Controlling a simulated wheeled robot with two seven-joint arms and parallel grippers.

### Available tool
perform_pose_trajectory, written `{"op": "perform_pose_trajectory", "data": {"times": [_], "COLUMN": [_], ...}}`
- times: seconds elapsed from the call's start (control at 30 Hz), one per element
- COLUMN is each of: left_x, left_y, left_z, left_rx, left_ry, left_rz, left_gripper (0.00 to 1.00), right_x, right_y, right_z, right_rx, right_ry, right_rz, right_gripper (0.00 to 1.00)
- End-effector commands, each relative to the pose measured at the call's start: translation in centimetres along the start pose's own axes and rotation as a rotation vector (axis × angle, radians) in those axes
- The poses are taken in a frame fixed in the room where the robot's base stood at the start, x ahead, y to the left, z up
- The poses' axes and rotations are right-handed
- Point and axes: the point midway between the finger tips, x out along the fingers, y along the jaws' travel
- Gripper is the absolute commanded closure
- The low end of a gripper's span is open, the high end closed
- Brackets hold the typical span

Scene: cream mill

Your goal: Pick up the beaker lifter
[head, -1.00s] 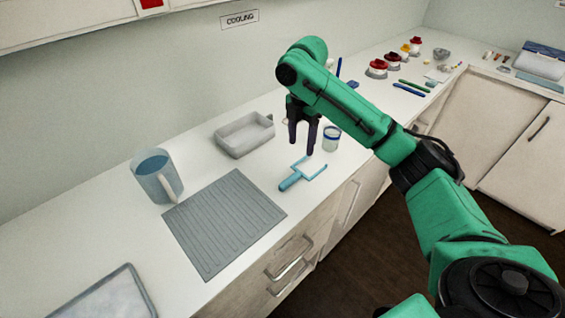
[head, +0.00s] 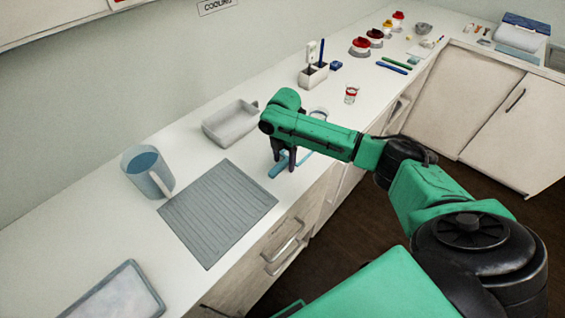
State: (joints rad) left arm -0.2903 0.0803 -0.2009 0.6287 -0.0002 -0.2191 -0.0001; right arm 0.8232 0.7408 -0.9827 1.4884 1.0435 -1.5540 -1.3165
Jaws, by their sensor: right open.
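The beaker lifter, with a blue handle (head: 276,172) and a pale frame, lies on the white counter near its front edge. The right arm hides most of its frame in the head view. My right gripper (head: 284,164) points down over the lifter, its fingers open and close to the handle. I cannot tell whether the fingers touch the handle or stand on both sides of it. My left gripper is not in view.
A ribbed grey mat (head: 218,212) and a blue-filled jug (head: 147,172) are to the left. A grey tray (head: 230,124) stands behind. A small glass (head: 351,93) and a white holder (head: 313,76) stand farther back. A shallow tray (head: 118,295) is at lower left.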

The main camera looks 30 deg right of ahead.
Motion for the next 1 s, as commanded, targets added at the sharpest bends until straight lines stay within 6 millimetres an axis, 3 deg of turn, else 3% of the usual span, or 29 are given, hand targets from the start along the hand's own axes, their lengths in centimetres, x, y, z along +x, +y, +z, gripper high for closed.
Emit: {"op": "perform_pose_trajectory", "data": {"times": [0.1,0.13,0.27,0.3,0.6,0.77,0.87,1.0], "left_x": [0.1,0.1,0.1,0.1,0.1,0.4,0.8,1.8], "left_y": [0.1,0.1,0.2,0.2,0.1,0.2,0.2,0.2], "left_z": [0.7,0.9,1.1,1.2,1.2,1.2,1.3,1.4], "left_rx": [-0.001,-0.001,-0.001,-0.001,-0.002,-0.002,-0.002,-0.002], "left_ry": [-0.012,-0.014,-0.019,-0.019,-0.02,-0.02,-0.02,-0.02], "left_rz": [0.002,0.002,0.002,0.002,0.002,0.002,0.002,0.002], "left_gripper": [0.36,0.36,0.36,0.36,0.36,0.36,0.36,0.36], "right_x": [0.0,0.0,0.0,0.0,-0.1,-1.3,-3.1,-7.3], "right_y": [0.0,0.0,0.0,0.0,0.0,0.1,0.1,0.2], "right_z": [0.0,0.0,0.0,0.0,0.0,0.1,0.1,0.1], "right_rx": [0.0,0.0,0.0,0.0,0.0,0.0,-0.002,0.0], "right_ry": [0.0,0.0,0.0,0.0,0.0,0.0,-0.002,-0.001], "right_rz": [0.0,0.0,0.0,0.0,0.001,0.002,0.004,0.008], "right_gripper": [0.38,0.45,0.95,1.0,1.0,1.0,1.0,1.0]}}
